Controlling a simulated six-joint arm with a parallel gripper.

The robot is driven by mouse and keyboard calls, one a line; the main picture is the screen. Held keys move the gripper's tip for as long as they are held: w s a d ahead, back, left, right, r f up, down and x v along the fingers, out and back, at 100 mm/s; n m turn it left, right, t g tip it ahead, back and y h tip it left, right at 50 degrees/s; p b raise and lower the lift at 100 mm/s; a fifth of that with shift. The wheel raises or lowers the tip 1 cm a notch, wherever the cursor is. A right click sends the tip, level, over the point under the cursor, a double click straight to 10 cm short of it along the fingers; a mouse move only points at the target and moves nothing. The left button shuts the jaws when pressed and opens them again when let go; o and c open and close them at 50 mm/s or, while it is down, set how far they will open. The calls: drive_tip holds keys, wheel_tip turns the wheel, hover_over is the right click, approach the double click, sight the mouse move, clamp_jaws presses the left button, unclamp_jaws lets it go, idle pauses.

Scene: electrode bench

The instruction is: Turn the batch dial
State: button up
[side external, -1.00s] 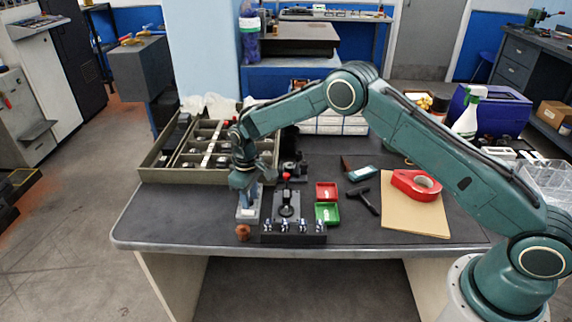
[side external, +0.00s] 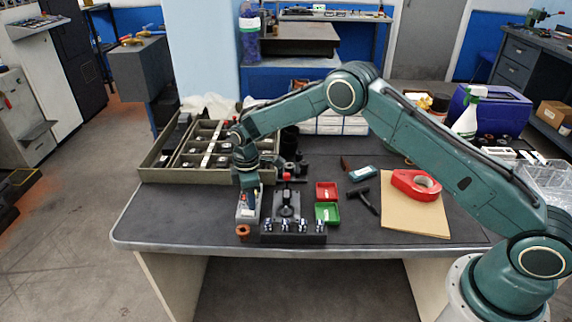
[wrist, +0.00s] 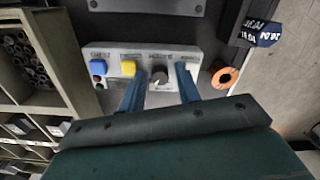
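The batch dial (wrist: 159,75) is a small dark round knob on a light grey control panel (wrist: 207,56). In the wrist view it shows between the two blue fingers of my gripper (wrist: 161,78), with a gap on each side. The fingers are apart and hold nothing. I cannot tell how far the tips are above the panel face. In the side view my gripper (side external: 249,188) points down over the panel (side external: 245,216) and partly hides it; the dial cannot be made out there.
The panel also has a yellow button (wrist: 128,68) and small coloured buttons. An orange ring (wrist: 224,77) lies beside it. A black fixture (side external: 287,205), a block with several shiny pieces (side external: 293,237) and a divided tray (side external: 160,175) stand near. The front left bench top is clear.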

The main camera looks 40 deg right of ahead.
drive_tip(key=n, duration=0.5)
drive_tip(key=shift+n, duration=0.4)
wheel_tip(320, 180, up, 14)
drive_tip(key=s+d+r+m+t, duration=0.1)
drive_tip(key=s+d+r+m, duration=0.1)
drive_tip(key=s+r, duration=0.3)
drive_tip(key=s+d+r+m+t, duration=0.1)
drive_tip(key=s+r+m, duration=0.3)
drive_tip(key=r, duration=0.7)
drive_tip(key=shift+s+d, duration=0.8)
drive_tip(key=shift+s, duration=0.25)
